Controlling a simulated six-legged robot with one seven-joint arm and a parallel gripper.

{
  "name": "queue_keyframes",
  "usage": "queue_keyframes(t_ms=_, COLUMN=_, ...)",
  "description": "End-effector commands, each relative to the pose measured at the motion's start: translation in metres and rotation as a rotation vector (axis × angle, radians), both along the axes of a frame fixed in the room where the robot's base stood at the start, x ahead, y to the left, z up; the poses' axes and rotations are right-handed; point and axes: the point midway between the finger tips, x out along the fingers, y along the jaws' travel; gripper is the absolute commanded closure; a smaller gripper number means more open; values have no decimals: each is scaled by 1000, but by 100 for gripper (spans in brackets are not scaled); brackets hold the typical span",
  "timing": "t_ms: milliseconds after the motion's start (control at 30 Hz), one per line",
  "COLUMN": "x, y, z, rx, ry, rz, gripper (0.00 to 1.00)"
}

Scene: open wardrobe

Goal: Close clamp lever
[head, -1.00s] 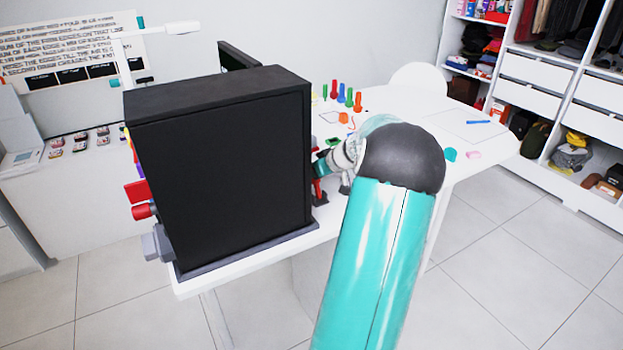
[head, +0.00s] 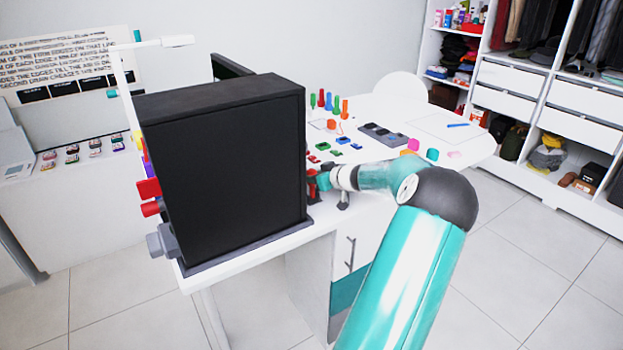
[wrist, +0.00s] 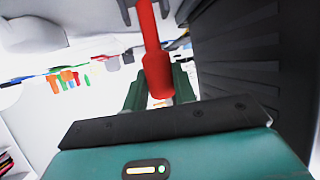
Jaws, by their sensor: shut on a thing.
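The red clamp lever shows large in the wrist view (wrist: 156,68), with its thick red end between the two fingers of my gripper (wrist: 160,92). My gripper is shut on this red end. In the head view, my gripper (head: 322,181) is at the right side of the large black box, and only a small part of the red lever (head: 311,188) shows beside it. The clamp's base is mostly hidden by the box and my wrist, so I cannot tell the lever's full angle.
The black box (head: 225,165) stands on the white table (head: 250,245) close to the left of my gripper. White shelves (head: 558,90) stand at the right. The tiled floor (head: 510,270) is clear.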

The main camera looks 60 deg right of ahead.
Motion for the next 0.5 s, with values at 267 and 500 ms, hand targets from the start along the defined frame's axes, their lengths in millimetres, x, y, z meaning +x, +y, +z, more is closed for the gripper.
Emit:
queue_keyframes(t_ms=267, x=-3, y=0, z=2, rx=-36, ry=-59, rz=1, gripper=100)
queue_keyframes(t_ms=500, x=-4, y=0, z=2, rx=-43, ry=-71, rz=0, gripper=100)
